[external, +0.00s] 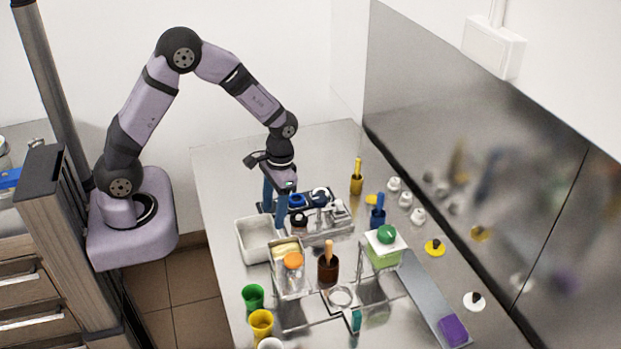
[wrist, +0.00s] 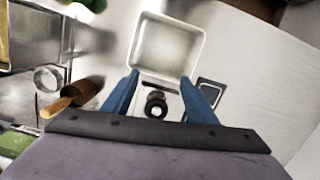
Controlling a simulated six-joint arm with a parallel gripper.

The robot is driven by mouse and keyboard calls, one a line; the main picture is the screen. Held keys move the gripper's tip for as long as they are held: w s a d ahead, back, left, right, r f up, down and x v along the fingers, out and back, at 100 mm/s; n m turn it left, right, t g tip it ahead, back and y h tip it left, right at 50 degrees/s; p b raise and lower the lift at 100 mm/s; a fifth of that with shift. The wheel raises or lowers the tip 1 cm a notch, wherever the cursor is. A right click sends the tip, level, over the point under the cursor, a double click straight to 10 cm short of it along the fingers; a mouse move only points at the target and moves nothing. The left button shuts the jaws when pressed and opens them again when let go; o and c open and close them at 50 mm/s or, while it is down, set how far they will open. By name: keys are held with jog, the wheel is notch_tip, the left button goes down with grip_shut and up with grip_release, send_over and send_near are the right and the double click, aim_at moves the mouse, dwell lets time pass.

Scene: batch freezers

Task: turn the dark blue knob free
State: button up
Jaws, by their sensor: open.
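The dark blue knob (external: 297,200) is on the steel unit behind the white bin, just right of my gripper in the external view. A dark, nearly black round knob (external: 299,220) is in front of it. My gripper (external: 276,214) points down with its blue fingers apart and nothing held. In the wrist view, a dark round knob (wrist: 156,105) shows between the fingers of my gripper (wrist: 160,78), apart from both. Its colour looks black there, so I cannot tell which knob it is. My gripper's body hides what lies lower in that view.
An empty white bin (external: 254,243) stands close to my fingers. Several white knobs (external: 404,199) lie along the back. The table's left strip is clear.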

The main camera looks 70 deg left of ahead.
aim_at(319, 198)
jog(key=shift+n+t, duration=0.5)
jog(key=shift+n, duration=0.3)
jog(key=w, duration=0.2)
jog(key=w+r, duration=0.1)
jog(key=w, duration=0.2)
jog(key=w+a, duration=0.1)
jog(key=w, duration=0.2)
jog(key=shift+w+a+r, duration=0.1)
jog(key=shift+w+r, duration=0.05)
jog(key=shift+r, duration=0.1)
jog(key=w+r, duration=0.1)
jog(key=w, duration=0.1)
jog(key=w+r+n, duration=0.1)
jog(key=w+r, duration=0.1)
jog(key=w+r+n+t, duration=0.1)
jog(key=w, duration=0.1)
jog(key=shift+a+r, duration=0.3)
jog(key=shift+r, duration=0.05)
jog(key=shift+w+r+n, duration=0.3)
jog(key=shift+r+n, duration=0.3)
jog(key=shift+r, duration=0.1)
jog(key=shift+s+n, duration=0.75)
jog(key=shift+n, duration=0.55)
jog(key=shift+f, duration=0.1)
jog(key=shift+f+p, duration=1.25)
jog(key=shift+f, duration=2.35)
jog(key=c, duration=1.1)
